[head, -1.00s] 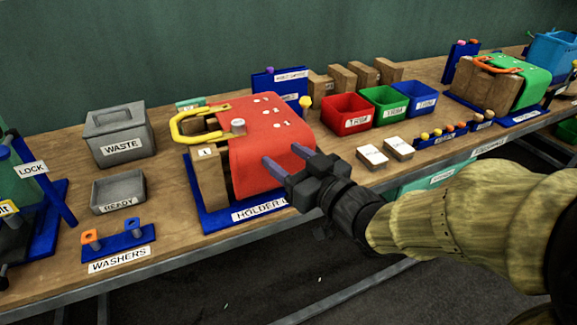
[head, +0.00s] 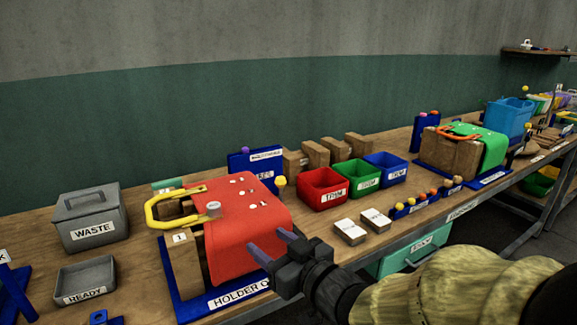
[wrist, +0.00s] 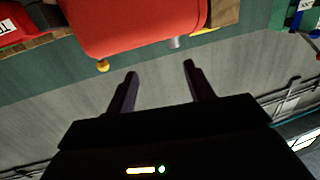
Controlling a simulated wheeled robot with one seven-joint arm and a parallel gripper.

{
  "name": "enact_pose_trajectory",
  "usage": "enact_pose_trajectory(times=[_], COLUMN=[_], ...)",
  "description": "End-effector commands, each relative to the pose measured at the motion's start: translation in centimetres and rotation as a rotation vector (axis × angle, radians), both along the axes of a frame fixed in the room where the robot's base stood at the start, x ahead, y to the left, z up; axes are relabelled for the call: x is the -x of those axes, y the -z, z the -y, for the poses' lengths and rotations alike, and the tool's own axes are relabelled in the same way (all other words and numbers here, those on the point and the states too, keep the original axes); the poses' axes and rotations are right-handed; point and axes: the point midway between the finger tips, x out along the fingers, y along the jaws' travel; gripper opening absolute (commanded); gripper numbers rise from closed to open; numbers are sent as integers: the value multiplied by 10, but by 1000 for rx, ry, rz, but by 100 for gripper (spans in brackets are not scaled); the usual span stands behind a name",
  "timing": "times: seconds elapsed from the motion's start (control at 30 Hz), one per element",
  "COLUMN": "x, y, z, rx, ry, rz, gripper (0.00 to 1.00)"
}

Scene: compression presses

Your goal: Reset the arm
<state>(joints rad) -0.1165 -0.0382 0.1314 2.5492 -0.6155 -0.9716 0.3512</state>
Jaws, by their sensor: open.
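My gripper (head: 272,250) is open and empty in the head view. Its two purple-grey fingers appear in front of the right side of the red-draped press (head: 243,225) on the holder. In the wrist view the fingers (wrist: 160,85) are spread apart with nothing between them. The red cover (wrist: 135,22) shows upside down at the top of that view, beyond the fingertips. My arm reaches in from the lower right of the head view, with a yellowish sleeve.
A grey waste bin (head: 90,217) and a ready tray (head: 85,279) stand left. Red (head: 322,189), green (head: 358,179) and blue (head: 386,169) bins stand right of the press. Two white-topped blocks (head: 350,231) lie near the front edge. A green-covered press (head: 464,149) stands farther right.

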Motion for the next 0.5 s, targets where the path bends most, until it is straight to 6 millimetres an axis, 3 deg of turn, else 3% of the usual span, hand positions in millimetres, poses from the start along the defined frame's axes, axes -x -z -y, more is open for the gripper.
enact_pose_trajectory(times=[0.27, 0.37, 0.5], x=[-26, -21, 0], y=[73, 103, 140], z=[80, 113, 151], rx=[211, 286, 371], ry=[317, 421, 535], rz=[-283, -424, -641], gripper=[53, 53, 53])
